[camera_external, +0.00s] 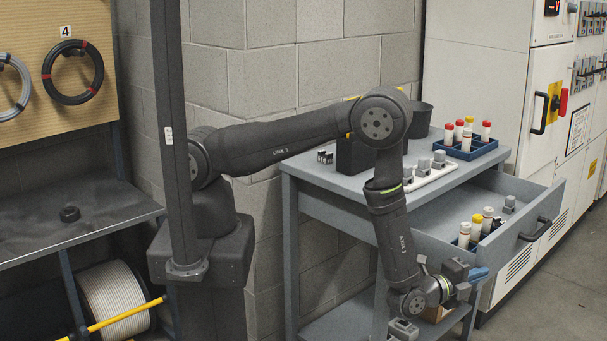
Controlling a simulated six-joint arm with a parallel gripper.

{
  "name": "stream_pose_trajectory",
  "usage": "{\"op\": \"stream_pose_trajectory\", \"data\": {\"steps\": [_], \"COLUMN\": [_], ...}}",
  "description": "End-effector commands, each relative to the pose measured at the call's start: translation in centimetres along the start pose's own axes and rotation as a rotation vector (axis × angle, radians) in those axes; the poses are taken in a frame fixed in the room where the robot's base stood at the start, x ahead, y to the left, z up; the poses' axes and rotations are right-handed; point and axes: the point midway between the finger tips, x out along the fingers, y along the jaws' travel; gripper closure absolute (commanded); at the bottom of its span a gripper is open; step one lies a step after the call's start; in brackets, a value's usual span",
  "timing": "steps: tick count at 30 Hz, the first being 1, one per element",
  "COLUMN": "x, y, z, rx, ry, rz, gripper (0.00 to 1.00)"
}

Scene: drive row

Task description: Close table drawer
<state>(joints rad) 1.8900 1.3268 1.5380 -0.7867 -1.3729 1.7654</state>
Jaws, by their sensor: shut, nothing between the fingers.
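The grey table (345,183) stands against the block wall. Its drawer (528,216) is pulled out toward the right, and its inside shows. A dark bar handle (535,231) is on the drawer's front panel. My gripper (481,273) is shut and empty, with bluish fingertips. In the picture it is below the drawer's near side and left of the handle. I cannot tell whether it touches the drawer.
On the tabletop are a blue tray (472,149) of capped cylinders, a white tray (432,176) with grey parts, and a black box (355,156). Electrical cabinets (490,100) stand behind and to the right. The floor right of the drawer is clear.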

Motion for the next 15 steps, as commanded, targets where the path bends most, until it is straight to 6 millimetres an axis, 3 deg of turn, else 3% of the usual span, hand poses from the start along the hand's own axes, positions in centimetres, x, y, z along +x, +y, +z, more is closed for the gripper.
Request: {"op": "stream_pose_trajectory", "data": {"steps": [15], "x": [-4.2], "y": [0.1], "z": [12.3], "rx": [0.003], "ry": [-0.005], "rz": [0.004], "gripper": [1.00]}}
